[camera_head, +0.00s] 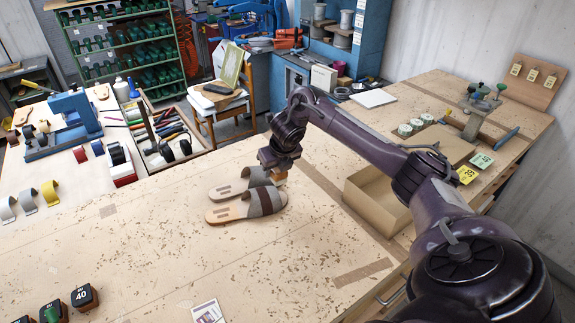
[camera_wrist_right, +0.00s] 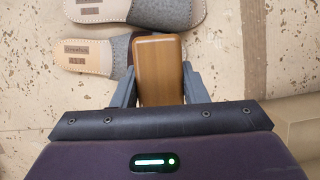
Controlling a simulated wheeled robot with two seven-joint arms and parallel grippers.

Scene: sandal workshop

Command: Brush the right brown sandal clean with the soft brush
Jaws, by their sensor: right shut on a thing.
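Two sandals with tan insoles and wide grey-brown straps lie side by side on the workbench, open ends to the left: a nearer sandal (camera_head: 246,205) and a farther sandal (camera_head: 240,184). My right gripper (camera_head: 279,166) is at the strap end of the pair. In the right wrist view it is shut on the soft brush (camera_wrist_right: 161,72), whose smooth brown wooden back faces the camera. The brush hides part of the lower sandal's (camera_wrist_right: 92,57) grey strap; the upper sandal (camera_wrist_right: 166,12) is clear of it. Bristles are hidden, and contact with a sandal cannot be told. My left gripper is not in view.
Dark crumbs are scattered over the workbench (camera_head: 150,240). An open cardboard box (camera_head: 378,203) stands right of the sandals, under my right arm. A tool tray (camera_head: 165,135) is at the left back. A card (camera_head: 208,312) and small black blocks (camera_head: 84,297) lie at the front.

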